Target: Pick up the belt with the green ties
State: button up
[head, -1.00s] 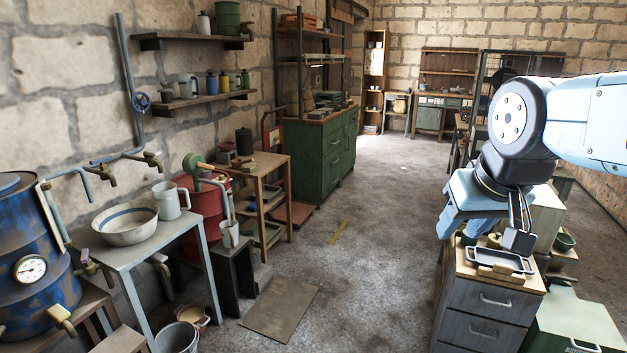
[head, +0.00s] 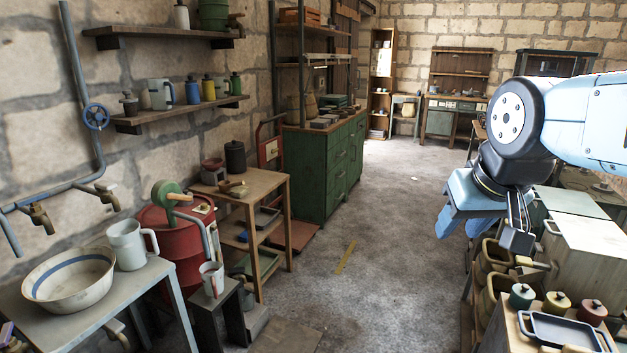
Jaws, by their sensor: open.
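I cannot make out a belt with green ties in this view. My gripper (head: 516,236) hangs at the right side of the head view, below my blue and black arm. It points down and holds nothing that I can see. Its fingers are seen partly edge-on. It shows in front of the right-hand row of furniture.
A concrete aisle (head: 370,230) runs clear ahead between a green cabinet (head: 322,165) and the right-hand furniture. At left stand a table with a bowl (head: 70,277), a red drum (head: 176,240) and a wooden stand (head: 262,188). A black tray (head: 562,332) is at lower right.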

aim_at(343, 115)
jog(key=z, duration=0.1)
jog(key=i, duration=3.4)
jog(key=z, duration=0.3)
jog(key=i, duration=1.15)
jog(key=z, duration=0.2)
jog(key=i, duration=2.1)
jog(key=z, duration=0.1)
